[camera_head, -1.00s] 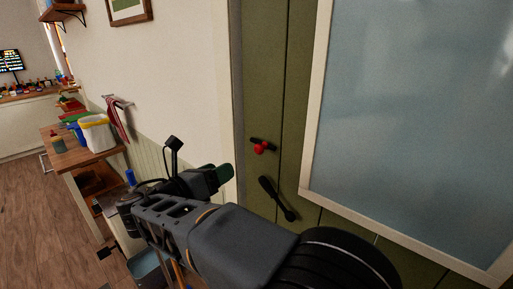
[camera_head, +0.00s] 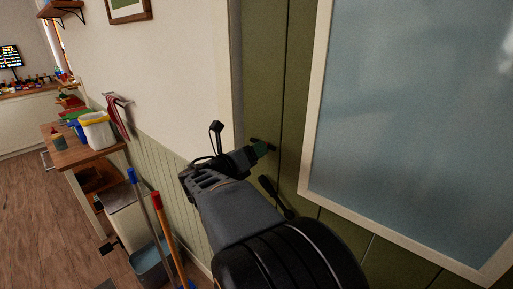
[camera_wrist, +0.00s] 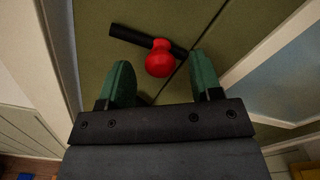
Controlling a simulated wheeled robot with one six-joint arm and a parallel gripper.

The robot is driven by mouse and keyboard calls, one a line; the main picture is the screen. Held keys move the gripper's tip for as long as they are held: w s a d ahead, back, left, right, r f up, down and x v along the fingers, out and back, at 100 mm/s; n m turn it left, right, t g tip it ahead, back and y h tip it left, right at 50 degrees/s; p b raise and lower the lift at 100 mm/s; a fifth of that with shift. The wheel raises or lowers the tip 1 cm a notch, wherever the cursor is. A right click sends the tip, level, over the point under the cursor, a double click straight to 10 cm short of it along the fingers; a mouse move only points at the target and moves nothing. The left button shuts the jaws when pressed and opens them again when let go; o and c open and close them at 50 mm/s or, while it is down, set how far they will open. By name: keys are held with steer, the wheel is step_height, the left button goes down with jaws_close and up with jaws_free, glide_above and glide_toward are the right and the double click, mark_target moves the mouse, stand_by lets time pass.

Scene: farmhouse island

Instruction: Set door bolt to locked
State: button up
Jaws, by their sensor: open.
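The door bolt (camera_wrist: 127,37) is a dark bar on the green door (camera_head: 259,60) with a red round knob (camera_wrist: 160,62). In the wrist view the knob lies between and just beyond the tips of my two green fingers, nearer the right one. My gripper (camera_wrist: 158,78) is open, and nothing is held. In the head view my gripper (camera_head: 262,149) is at the bolt and hides the red knob. Only a bit of the dark bar (camera_head: 270,143) shows there. A dark door handle (camera_head: 275,196) is just below, partly behind my arm.
The door has a large frosted pane (camera_head: 415,120) in a cream frame (camera_head: 314,110). A wall (camera_head: 180,60) with green panelling is at left. A broom with an orange handle (camera_head: 163,225), a bin and a wooden table (camera_head: 75,155) stand along it. The wooden floor is clear at far left.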

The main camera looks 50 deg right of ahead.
steer(key=shift+d, duration=0.85)
steer(key=shift+c, duration=0.2)
jaws_close()
